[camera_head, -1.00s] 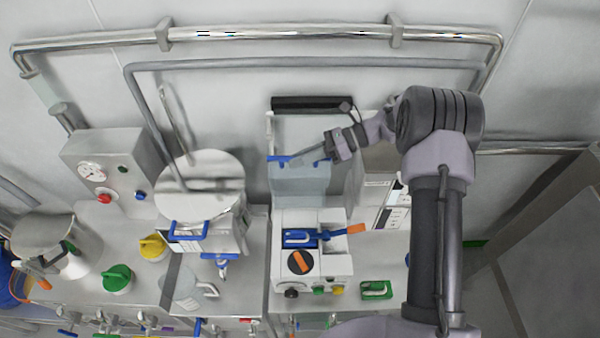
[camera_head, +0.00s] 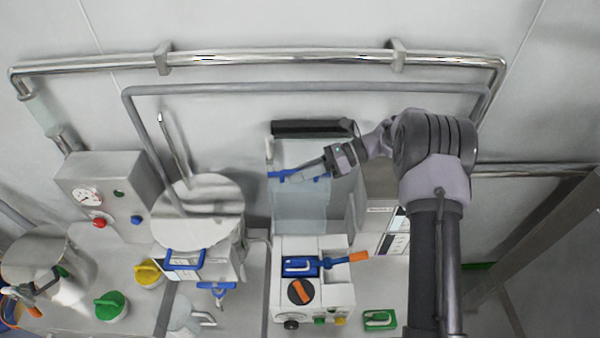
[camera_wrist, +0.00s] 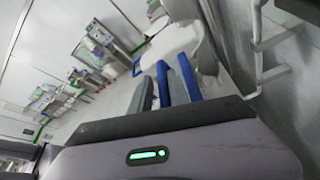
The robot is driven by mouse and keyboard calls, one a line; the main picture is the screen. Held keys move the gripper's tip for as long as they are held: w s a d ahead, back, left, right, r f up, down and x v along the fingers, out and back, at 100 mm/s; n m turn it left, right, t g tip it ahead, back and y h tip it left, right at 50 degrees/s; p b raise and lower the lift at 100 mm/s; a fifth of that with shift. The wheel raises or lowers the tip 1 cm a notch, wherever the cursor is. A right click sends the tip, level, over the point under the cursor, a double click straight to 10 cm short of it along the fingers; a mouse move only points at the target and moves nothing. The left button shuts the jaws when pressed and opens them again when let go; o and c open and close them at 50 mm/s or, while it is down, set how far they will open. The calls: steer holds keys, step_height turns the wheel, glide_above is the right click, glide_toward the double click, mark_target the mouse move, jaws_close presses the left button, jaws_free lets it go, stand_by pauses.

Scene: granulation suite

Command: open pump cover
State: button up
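The pump (camera_head: 312,305) is a white box with an orange-marked black knob on its front. Its clear, bluish cover (camera_head: 301,212) stands raised behind it, below a black bar. A blue handle (camera_head: 284,175) runs across the cover's upper part. My gripper (camera_head: 312,172) reaches in from the right, its grey fingers overlapping the handle's right part. In the wrist view my gripper (camera_wrist: 163,90) shows two grey fingers with blue strips beside them. I cannot tell whether the fingers are clamped on the handle or only next to it.
A blue tool with an orange end (camera_head: 330,262) lies on top of the pump. A steel vessel with a round lid (camera_head: 198,212) stands to the left. A green-handled item (camera_head: 379,319) sits at the front right. Pipes (camera_head: 300,90) run along the wall behind.

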steer(key=shift+d, duration=0.1)
steer(key=v, duration=1.7)
steer(key=shift+d+b, duration=0.2)
steer(key=shift+b, duration=0.15)
steer(key=shift+w, duration=0.15)
